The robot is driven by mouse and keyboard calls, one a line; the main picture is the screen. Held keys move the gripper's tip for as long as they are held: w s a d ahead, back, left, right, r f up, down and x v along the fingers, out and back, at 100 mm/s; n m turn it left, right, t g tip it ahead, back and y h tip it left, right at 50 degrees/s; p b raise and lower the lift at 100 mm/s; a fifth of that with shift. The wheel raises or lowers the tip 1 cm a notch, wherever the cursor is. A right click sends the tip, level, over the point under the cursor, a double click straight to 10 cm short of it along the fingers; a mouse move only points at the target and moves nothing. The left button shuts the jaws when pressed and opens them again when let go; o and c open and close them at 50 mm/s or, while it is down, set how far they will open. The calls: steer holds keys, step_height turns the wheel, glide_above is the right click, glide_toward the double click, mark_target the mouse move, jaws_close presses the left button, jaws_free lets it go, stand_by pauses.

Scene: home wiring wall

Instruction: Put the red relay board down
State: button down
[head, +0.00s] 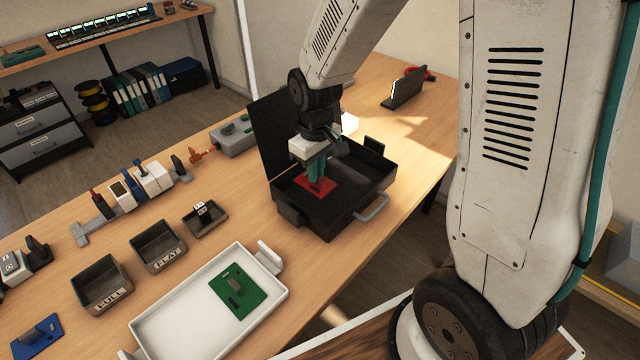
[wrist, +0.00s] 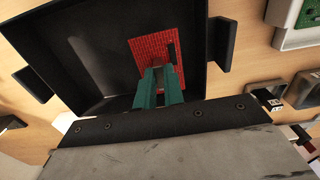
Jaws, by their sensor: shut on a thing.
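The red relay board (head: 322,187) is inside the open black case (head: 340,222), low over or on its floor; I cannot tell if it touches. In the wrist view the red board (wrist: 148,50) shows flat beyond the fingertips, with a dark strip on its right part. My gripper (head: 317,178) points down into the case, its teal fingers shut on the board. The fingers also show in the wrist view (wrist: 160,88) and hide part of the board. The case (wrist: 100,60) surrounds the board there.
A white tray (head: 185,318) with a green board (head: 238,290) stands in front left of the case. Bins labelled FULL (head: 102,283) and FLAT (head: 158,245) and a small bin (head: 204,217) stand left. The case's raised lid (head: 270,130) stands behind it.

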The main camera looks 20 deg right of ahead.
steer(key=f, duration=0.6)
steer(key=shift+d+f, duration=0.2)
steer(key=shift+f, duration=0.15)
steer(key=shift+f, duration=0.15)
steer(key=c, duration=1.5)
jaws_free()
steer(key=shift+s, duration=0.1)
